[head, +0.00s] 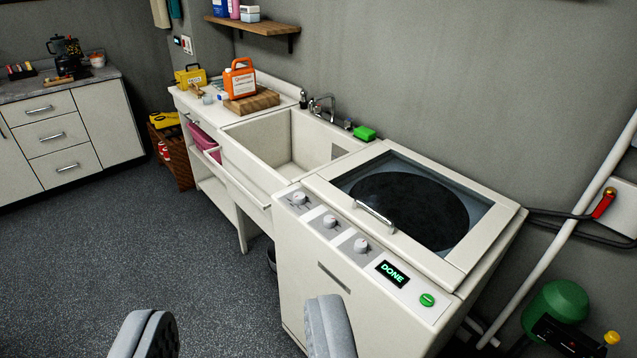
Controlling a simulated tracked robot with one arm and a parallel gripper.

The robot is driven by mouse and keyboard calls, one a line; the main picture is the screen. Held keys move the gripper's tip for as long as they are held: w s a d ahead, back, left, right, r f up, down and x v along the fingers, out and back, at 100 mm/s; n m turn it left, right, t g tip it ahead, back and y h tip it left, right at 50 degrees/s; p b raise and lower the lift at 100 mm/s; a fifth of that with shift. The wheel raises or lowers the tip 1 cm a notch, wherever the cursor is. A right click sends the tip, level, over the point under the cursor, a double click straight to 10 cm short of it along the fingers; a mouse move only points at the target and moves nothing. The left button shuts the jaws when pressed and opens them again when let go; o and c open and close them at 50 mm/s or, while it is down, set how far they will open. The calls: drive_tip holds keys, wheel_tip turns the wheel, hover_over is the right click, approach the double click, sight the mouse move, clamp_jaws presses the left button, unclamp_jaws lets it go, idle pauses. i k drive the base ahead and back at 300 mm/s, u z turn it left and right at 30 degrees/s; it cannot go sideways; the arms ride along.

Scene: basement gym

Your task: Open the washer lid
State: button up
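The washer (327,283) is a white top-loading machine right of centre, against the grey wall. Its lid (460,262) is shut, with a dark round window and a silver bar handle (374,215) near the front edge. The front panel has several knobs, a display (392,274) reading DONE and a green button (427,299). My gripper (240,335) shows at the bottom edge, with its two grey fingers wide apart and nothing between them. It is in front of the washer, lower than the lid and left of the handle, apart from it in the picture.
A white sink (290,150) adjoins the washer on the left, with a green sponge (364,133) on its ledge. A counter beyond holds an orange jug (239,79). Pipes (560,225) and a green tank (555,305) stand at right. The floor (150,240) at left is clear.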

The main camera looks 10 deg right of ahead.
sight(449, 273)
drive_tip(key=z, duration=0.1)
drive_tip(key=i, duration=1.3)
drive_tip(key=z, duration=0.6)
